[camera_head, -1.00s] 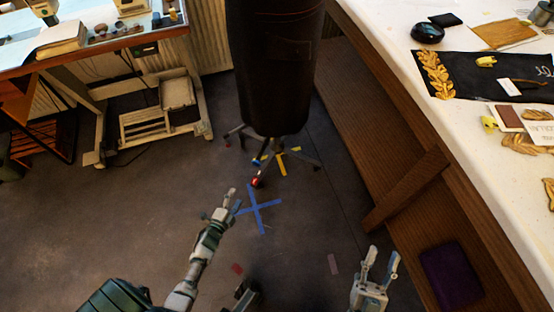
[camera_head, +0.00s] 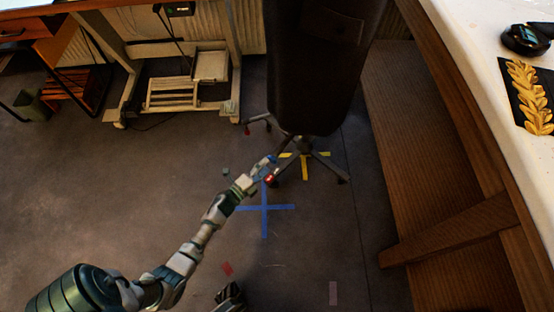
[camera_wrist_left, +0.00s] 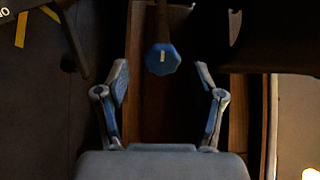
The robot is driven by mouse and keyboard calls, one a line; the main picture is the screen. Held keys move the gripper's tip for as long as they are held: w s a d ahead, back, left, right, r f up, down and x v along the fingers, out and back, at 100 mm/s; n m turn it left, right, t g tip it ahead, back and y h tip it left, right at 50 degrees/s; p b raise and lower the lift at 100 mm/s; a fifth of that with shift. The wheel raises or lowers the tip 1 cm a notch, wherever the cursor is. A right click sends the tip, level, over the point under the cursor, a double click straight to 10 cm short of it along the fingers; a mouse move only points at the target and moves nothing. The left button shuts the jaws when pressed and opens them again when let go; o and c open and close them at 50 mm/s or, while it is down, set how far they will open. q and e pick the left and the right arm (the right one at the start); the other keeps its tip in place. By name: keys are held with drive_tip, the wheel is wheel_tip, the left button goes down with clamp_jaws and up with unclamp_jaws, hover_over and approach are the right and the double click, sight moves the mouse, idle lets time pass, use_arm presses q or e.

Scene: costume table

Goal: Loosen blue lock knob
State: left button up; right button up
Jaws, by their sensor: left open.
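The blue lock knob (camera_wrist_left: 162,59) is a faceted blue knob at the end of a dark rod in the left wrist view. It sits between and just beyond the fingertips of my left gripper (camera_wrist_left: 162,78), which is open, with no visible contact. In the head view the left gripper (camera_head: 262,168) reaches under the dark garment form (camera_head: 318,65), close to its wheeled stand (camera_head: 303,160). A small blue patch shows at its tips there, but I cannot separate knob from finger.
A wooden bench base (camera_head: 440,165) stands close on the right, under a white tabletop (camera_head: 480,50). A blue tape cross (camera_head: 264,218) and yellow tape (camera_head: 304,170) mark the floor. A pale work-table frame (camera_head: 185,90) stands at the back left.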

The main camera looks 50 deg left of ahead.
sight(271, 161)
use_arm(q)
drive_tip(key=w+b, duration=0.1)
drive_tip(key=w, duration=0.2)
drive_tip(key=shift+w+f, duration=0.15)
drive_tip(key=shift+w, duration=0.2)
drive_tip(key=shift+w+a, duration=0.15)
drive_tip(key=shift+w, duration=0.2)
drive_tip(key=c, duration=1.2)
